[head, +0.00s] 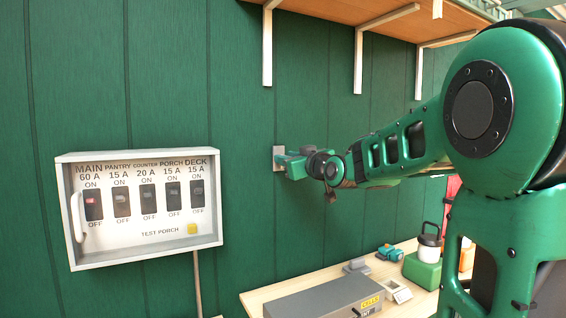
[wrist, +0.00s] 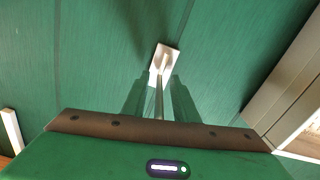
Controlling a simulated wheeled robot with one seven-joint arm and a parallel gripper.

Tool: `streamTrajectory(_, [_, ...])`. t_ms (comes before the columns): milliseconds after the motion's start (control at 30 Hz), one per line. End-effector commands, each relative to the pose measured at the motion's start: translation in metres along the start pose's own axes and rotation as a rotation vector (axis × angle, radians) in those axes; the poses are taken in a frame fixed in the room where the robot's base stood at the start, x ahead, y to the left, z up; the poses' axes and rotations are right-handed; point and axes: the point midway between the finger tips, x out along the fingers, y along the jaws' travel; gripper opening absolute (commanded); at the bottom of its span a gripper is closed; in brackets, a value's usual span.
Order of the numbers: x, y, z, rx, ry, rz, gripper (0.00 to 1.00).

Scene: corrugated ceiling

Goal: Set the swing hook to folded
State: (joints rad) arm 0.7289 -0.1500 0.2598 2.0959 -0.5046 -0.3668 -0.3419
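The swing hook has a pale wall plate (head: 278,154) on the green wall, just left of my gripper (head: 287,163) in the head view. In the wrist view the plate (wrist: 164,61) is ahead, and a thin pale hook arm (wrist: 158,98) sticks out from it toward me. My gripper (wrist: 159,98) is open, with one green finger on each side of the hook arm and a gap showing on both sides. The hook's near end is hidden by my gripper's body in the wrist view, and most of its arm is hidden in the head view.
A white breaker panel (head: 143,207) is on the wall to the left. A wooden shelf (head: 350,18) with white brackets hangs above. Below is a workbench (head: 262,292) with a grey box (head: 323,297), a green-based jar (head: 424,266) and small parts. The wall around the hook is clear.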

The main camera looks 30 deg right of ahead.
Motion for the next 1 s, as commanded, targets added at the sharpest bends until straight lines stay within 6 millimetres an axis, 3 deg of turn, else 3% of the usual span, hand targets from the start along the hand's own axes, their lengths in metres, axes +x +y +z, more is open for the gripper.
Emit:
streamTrajectory(167, [0.0001, 0.0001, -0.0001, 0.0, 0.0, 0.0, 0.26])
streamTrajectory(300, [0.0, 0.0, -0.0001, -0.001, 0.0, 0.0, 0.0])
streamTrajectory(1000, [-0.0001, -0.0014, 0.0005, -0.001, -0.001, -0.002, 0.0])
